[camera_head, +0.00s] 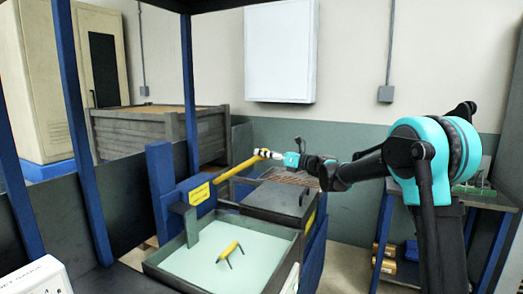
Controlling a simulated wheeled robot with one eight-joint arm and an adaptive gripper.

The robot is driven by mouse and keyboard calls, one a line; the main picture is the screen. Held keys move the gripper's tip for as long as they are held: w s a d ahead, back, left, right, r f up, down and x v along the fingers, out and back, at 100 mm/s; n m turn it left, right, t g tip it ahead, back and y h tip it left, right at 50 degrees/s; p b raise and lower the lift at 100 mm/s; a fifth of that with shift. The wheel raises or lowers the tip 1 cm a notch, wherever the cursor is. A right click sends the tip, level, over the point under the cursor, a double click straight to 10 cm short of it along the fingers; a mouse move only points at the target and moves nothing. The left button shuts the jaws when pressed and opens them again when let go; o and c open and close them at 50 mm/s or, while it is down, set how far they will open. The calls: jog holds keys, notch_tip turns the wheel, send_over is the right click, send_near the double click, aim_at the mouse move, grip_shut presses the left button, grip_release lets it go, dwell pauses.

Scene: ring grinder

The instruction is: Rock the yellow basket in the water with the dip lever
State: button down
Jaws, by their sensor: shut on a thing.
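The dip lever (236,169) is a yellow bar rising to the right from the blue post beside the water tank. My gripper (266,153) is shut on its upper right end. My arm reaches in from the right. The water tank (168,272) is a dark-rimmed square tray of pale green water. The yellow part of the basket (230,247) shows in the water near the middle, with thin dark legs. The rest of the basket is hard to make out and may be under water.
A dark lidded box (277,201) stands behind the tank, with a wire rack (290,177) beyond it. Blue posts (80,130) stand at the left. A wooden crate (150,135) is behind. A shelf with small items (468,192) stands at the right, behind my arm.

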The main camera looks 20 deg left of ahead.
jog(key=d+f+y, duration=0.2)
jog(key=d+f, duration=0.2)
jog(key=f, duration=0.4)
jog(key=shift+s+f, duration=0.25)
jog(key=c, duration=0.9)
grip_release()
jog(key=shift+r, duration=0.1)
jog(key=shift+d, duration=0.1)
jog(key=v, duration=1.2)
jog(key=shift+s, duration=0.15)
